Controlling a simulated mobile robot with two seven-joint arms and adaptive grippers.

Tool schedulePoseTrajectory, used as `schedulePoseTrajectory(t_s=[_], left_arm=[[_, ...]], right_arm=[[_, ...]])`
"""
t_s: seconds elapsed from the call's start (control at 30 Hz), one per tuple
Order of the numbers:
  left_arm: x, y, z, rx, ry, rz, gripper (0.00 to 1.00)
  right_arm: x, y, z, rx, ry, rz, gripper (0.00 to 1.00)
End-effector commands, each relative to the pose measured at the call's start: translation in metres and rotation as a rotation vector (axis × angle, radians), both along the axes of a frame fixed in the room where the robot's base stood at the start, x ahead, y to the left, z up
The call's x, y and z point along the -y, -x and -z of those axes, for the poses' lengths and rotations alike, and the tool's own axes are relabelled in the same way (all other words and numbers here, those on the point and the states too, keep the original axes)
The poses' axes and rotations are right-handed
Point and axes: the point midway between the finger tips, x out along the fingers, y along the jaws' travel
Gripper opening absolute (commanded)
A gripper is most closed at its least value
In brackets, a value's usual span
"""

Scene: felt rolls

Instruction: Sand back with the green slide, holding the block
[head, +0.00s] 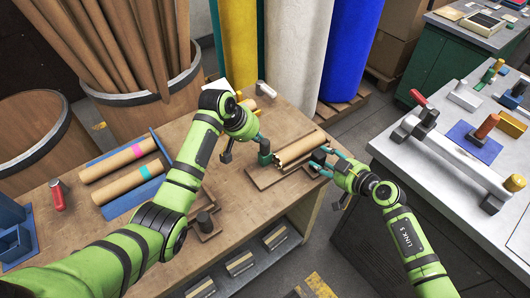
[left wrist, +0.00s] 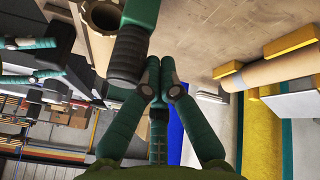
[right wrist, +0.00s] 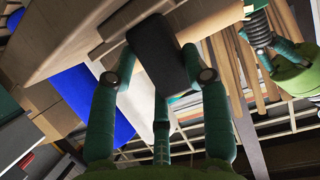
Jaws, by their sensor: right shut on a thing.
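My right gripper (head: 325,164) is at the right end of a tan roll on a wooden board (head: 262,179). It is shut on a dark block (right wrist: 160,50), which fills the space between its fingers in the right wrist view; the block also shows in the head view (head: 319,156). A dark green upright piece, seemingly the green slide (head: 264,158), stands by the roll's left end. My left gripper (left wrist: 160,72) has its fingers drawn together beside a green piece with a dark ribbed end. Whether it touches that piece is hidden.
Two banded rolls lie in a blue tray (head: 105,158) at the left. A red-handled tool (head: 57,195) and blue box (head: 17,243) are near the bench's left edge. A grey table (head: 400,150) with tools stands right, across a gap. Tall coloured rolls stand behind.

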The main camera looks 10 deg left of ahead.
Motion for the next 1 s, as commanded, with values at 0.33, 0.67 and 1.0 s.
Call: schedulePoseTrajectory(t_s=[0.33,0.67,1.0], left_arm=[[0.012,0.013,0.001,-0.002,0.001,0.003,0.0],[0.023,0.024,0.001,-0.004,0.002,0.004,0.0],[0.033,0.036,0.001,-0.004,0.004,0.003,0.0]], right_arm=[[0.003,0.001,0.005,-0.006,0.008,0.002,0.01],[0.002,0.001,0.005,-0.006,0.008,0.001,0.01],[0.002,0.001,0.004,-0.006,0.007,0.001,0.01]])
